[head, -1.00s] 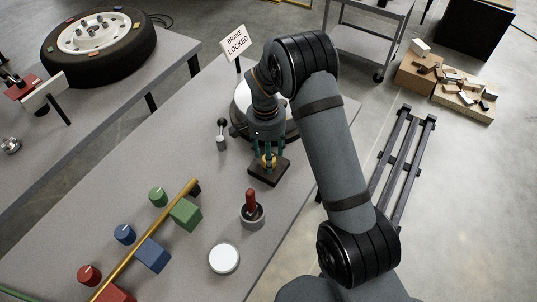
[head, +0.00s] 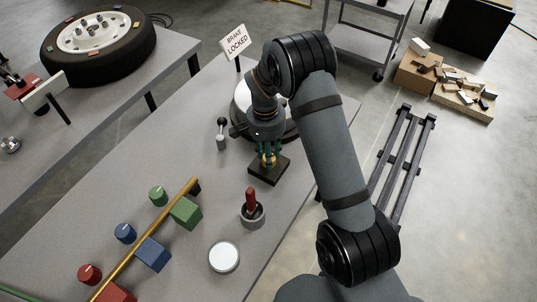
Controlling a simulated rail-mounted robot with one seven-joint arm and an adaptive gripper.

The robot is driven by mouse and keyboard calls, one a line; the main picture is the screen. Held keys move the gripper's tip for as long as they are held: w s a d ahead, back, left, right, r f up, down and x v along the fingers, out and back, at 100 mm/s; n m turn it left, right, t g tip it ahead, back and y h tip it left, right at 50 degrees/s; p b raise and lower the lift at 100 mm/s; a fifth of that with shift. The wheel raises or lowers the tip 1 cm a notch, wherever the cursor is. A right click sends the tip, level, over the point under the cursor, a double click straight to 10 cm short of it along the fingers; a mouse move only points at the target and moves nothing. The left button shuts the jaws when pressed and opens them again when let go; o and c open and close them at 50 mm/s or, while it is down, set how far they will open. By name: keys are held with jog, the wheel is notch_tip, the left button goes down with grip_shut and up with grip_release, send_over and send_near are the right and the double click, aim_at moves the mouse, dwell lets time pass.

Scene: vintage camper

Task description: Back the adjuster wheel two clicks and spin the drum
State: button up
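The adjuster wheel appears to be the small brass-coloured wheel (head: 268,160) on a dark square base (head: 266,175) on the grey bench. My gripper (head: 268,157) points down over it, with its teal fingers at either side of the brass part. Whether the fingers touch or grip it is too small to tell. The drum (head: 242,98) seems to be the pale round thing on a dark ring behind my wrist, largely hidden by my arm. A sign reading "BRAKE LOCKED" (head: 235,42) stands behind it.
A short lever with a black knob (head: 221,133) stands left of my gripper. A red-handled stick in a grey cup (head: 252,209) and a white disc (head: 224,257) are nearer. A brass rail (head: 146,240) with coloured blocks and knobs lies at left.

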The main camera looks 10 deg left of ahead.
jog(key=shift+c, duration=0.9)
jog(key=n+b, duration=0.2)
jog(key=n, duration=0.2)
jog(key=shift+s+f+n, duration=0.1)
jog(key=shift+f+n, duration=0.05)
jog(key=shift+n, duration=0.15)
jog(key=n+b, duration=0.1)
jog(key=n, duration=0.2)
jog(key=shift+n, duration=0.3)
jog(key=shift+d+n+t, duration=0.1)
jog(key=shift+n+t, duration=0.2)
jog(key=shift+n, duration=1.3)
jog(key=shift+s+n, duration=0.1)
jog(key=shift+n, duration=0.2)
jog(key=o, duration=1.1)
jog(key=shift+o, duration=0.2)
jog(key=shift+r, duration=0.2)
